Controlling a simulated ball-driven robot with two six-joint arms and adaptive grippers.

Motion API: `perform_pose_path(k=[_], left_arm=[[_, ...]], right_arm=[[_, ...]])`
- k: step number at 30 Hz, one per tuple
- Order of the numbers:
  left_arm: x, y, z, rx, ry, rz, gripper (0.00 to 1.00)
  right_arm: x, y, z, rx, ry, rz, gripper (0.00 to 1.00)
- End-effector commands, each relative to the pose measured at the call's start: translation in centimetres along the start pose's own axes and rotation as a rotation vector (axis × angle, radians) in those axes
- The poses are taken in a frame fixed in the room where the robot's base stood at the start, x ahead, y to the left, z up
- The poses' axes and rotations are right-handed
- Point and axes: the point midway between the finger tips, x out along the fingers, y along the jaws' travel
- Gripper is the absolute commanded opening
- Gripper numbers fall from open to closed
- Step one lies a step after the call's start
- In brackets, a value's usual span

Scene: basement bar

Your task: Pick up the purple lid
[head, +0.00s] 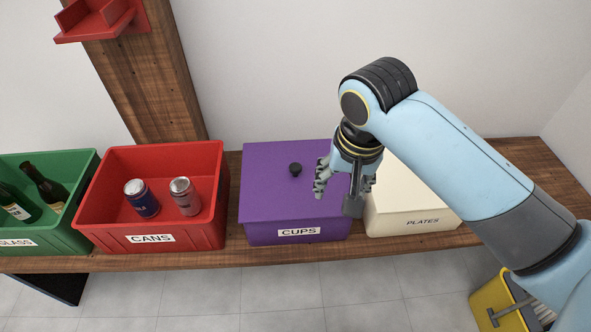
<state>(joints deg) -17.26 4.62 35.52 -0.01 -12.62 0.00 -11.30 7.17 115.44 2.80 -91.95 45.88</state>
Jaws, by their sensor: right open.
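The purple lid (268,172) lies flat on the purple box (257,232) labelled CUPS, on the wooden bench. It has a small black knob (295,169) near its middle. My right gripper (337,200) is open and empty above the right part of the lid, to the right of the knob. It hides part of the lid's right side. I cannot tell how high it is above the lid. My left gripper is not in view.
A red crate (85,212) labelled CANS holds two cans left of the purple box. A green crate (78,190) with bottles stands at far left. A cream box (425,211) labelled PLATES stands close on the right. The wooden bench (540,165) is bare at far right.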

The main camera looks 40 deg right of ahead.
Motion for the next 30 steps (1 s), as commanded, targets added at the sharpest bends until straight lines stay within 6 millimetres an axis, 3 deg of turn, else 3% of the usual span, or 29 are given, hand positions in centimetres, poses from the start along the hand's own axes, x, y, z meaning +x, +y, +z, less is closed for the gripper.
perform_pose_path(k=[7, 12, 15, 20, 25, 30], left_arm=[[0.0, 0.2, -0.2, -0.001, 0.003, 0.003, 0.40], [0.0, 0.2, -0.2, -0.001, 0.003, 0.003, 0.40], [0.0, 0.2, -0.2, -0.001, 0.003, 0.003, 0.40], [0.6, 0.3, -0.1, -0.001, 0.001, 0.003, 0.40], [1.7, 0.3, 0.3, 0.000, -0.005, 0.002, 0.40], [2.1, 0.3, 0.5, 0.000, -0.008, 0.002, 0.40]], right_arm=[[3.3, -5.0, -6.6, 0.619, -0.055, 0.054, 0.56], [4.0, -8.4, -11.0, 1.090, -0.086, 0.121, 0.56], [4.0, -9.5, -12.4, 1.255, -0.093, 0.148, 0.56], [5.2, -10.0, -12.9, 1.361, -0.096, 0.171, 0.56], [8.2, -9.8, -12.4, 1.366, -0.096, 0.172, 0.56], [9.5, -9.7, -12.2, 1.364, -0.095, 0.169, 0.56]])
